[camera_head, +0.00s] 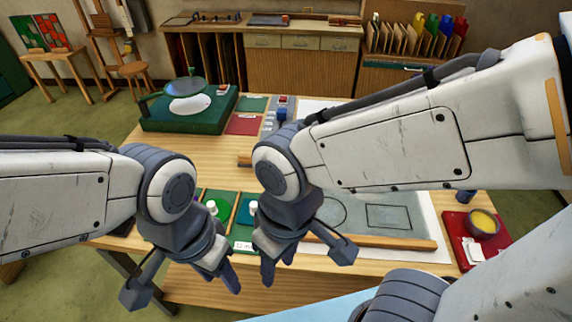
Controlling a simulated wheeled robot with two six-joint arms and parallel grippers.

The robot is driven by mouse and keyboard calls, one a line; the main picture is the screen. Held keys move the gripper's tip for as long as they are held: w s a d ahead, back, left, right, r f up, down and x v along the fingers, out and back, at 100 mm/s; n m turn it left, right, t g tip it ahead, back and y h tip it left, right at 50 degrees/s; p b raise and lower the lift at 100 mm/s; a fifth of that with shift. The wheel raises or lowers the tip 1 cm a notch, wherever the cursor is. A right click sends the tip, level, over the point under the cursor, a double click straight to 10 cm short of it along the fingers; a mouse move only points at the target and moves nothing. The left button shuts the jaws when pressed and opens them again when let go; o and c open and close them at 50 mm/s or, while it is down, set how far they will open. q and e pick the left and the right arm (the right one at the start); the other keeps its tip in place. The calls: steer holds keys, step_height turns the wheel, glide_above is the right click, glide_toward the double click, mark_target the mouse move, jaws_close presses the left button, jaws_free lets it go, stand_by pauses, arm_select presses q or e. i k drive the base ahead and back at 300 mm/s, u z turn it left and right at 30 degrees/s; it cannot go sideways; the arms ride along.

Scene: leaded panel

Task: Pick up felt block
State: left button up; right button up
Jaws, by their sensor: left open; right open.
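A small white block (476,255) lies on a red tray (457,240) at the right end of the workbench; it may be the felt block, but I cannot tell for certain. My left gripper (183,286) is open and points down by the bench's front edge, left of centre. My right gripper (305,260) is open and points down near the front middle, left of the red tray. Nothing shows between the fingers of either gripper. My arms hide much of the bench's middle.
A bowl of yellow material (484,222) stands beside the white block. A leaded panel drawing (385,214) lies behind a wooden strip (390,242). Green trays (219,205) with white-capped items sit left of it. A green grinder-like station (185,112) stands at the back left.

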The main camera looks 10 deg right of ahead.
mark_target(244, 156)
steer(key=k, duration=0.5)
steer(key=u, duration=1.45)
steer(key=i, duration=1.15)
steer(key=z, duration=2.1)
steer(key=i, duration=0.5)
